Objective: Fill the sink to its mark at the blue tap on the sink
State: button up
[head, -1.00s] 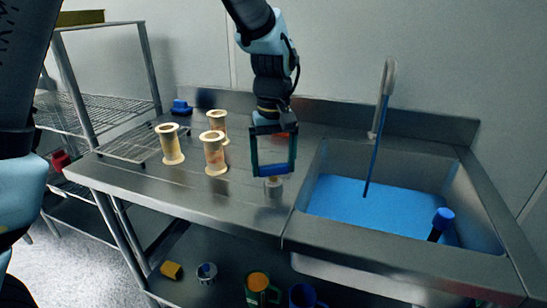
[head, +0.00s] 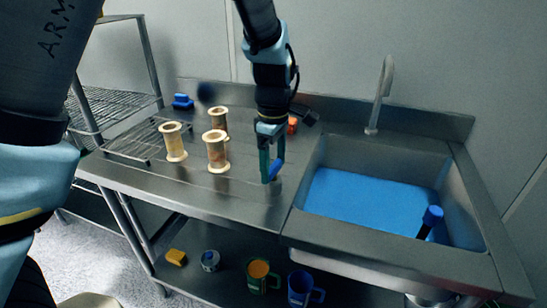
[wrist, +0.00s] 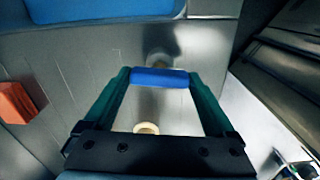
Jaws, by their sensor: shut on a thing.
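My gripper (head: 271,174) is shut on the blue tap handle (head: 275,168) on the counter just left of the sink (head: 300,205). In the wrist view the handle (wrist: 160,78) shows as a blue bar between my green fingers. The grey spout (head: 385,80) curves over the back of the sink, and no stream falls from it. Blue water (head: 362,205) covers the sink floor; its surface lies below the rim. I cannot make out the fill mark. A dark piece with a blue top (head: 433,214) stands in the water at the right.
Several cream spools, such as one at the front (head: 217,152), stand left of my gripper. An orange block (head: 292,125) lies behind it. A wire rack (head: 135,146) and a blue object (head: 183,102) are farther left.

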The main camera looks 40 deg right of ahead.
jog(key=shift+w+r+n+p, duration=0.1)
jog(key=shift+n+p, duration=0.2)
jog(key=shift+n, duration=0.4)
jog(key=o, duration=1.1)
jog(key=shift+c, duration=0.2)
notch_tip(320, 180, up, 11)
jog(key=b, duration=0.2)
jog(key=shift+f, duration=0.2)
